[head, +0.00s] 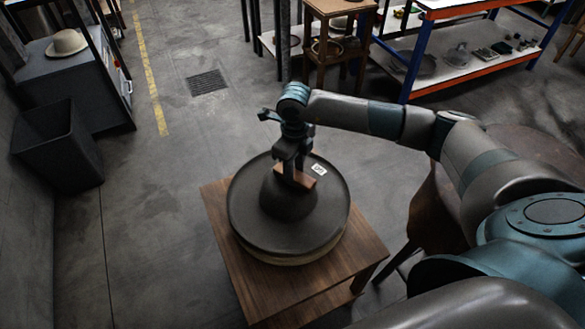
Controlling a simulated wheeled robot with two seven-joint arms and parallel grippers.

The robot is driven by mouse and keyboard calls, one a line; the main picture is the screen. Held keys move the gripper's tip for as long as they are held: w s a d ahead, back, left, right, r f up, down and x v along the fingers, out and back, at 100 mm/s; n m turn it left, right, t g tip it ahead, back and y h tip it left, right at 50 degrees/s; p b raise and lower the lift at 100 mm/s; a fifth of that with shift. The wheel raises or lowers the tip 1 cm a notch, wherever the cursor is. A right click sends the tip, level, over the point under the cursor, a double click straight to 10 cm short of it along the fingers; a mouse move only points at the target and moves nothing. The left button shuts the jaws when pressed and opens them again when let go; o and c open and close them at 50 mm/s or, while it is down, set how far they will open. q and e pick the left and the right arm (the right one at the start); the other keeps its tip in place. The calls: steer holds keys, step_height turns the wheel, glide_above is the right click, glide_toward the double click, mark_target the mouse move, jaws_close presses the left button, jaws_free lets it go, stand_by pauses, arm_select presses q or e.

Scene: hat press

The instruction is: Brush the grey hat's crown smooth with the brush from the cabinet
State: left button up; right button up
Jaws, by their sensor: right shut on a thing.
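The grey hat (245,216) lies brim down on a round pale block or stack on a small wooden table, its rounded crown (287,200) upward. A white label (319,169) lies on the far right part of the brim. My right gripper (292,168) reaches in from the right and points down over the crown. It is shut on the brush (301,177), a small reddish-brown block. The brush is at the top of the crown; I cannot tell whether it touches. The gripper and brush hide part of the crown. My left gripper is not in view.
The wooden table (221,207) has bare corners around the hat. A dark bin (60,150) and a cabinet with a pale hat (67,43) stand at left. Blue and orange shelving (421,60) is at the back right. Floor left of the table is clear.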

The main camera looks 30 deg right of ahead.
steer(key=shift+f, duration=0.15)
steer(key=shift+w+a+b, duration=0.35)
steer(key=shift+w+b, duration=0.05)
steer(key=shift+w, duration=0.25)
steer(key=shift+w+a+b, duration=0.35)
steer(key=shift+w+b, duration=0.1)
steer(key=shift+w, duration=0.15)
steer(key=shift+w+a+b, duration=0.35)
steer(key=shift+w+b, duration=0.05)
steer(key=shift+w, duration=0.25)
steer(key=shift+s+d, duration=0.1)
steer(key=shift+s+d+p, duration=0.1)
steer(key=shift+s+d, duration=0.2)
steer(key=shift+s, duration=0.35)
steer(key=shift+s+d+p, duration=0.15)
steer(key=shift+s+d, duration=0.2)
steer(key=shift+s, duration=0.25)
steer(key=shift+s+d+p, duration=0.1)
steer(key=shift+s+d, duration=0.2)
steer(key=shift+s, duration=0.35)
steer(key=shift+w, duration=0.15)
steer(key=shift+w+a+b, duration=0.5)
steer(key=shift+w+b, duration=0.1)
steer(key=shift+w, duration=0.3)
steer(key=shift+r, duration=0.25)
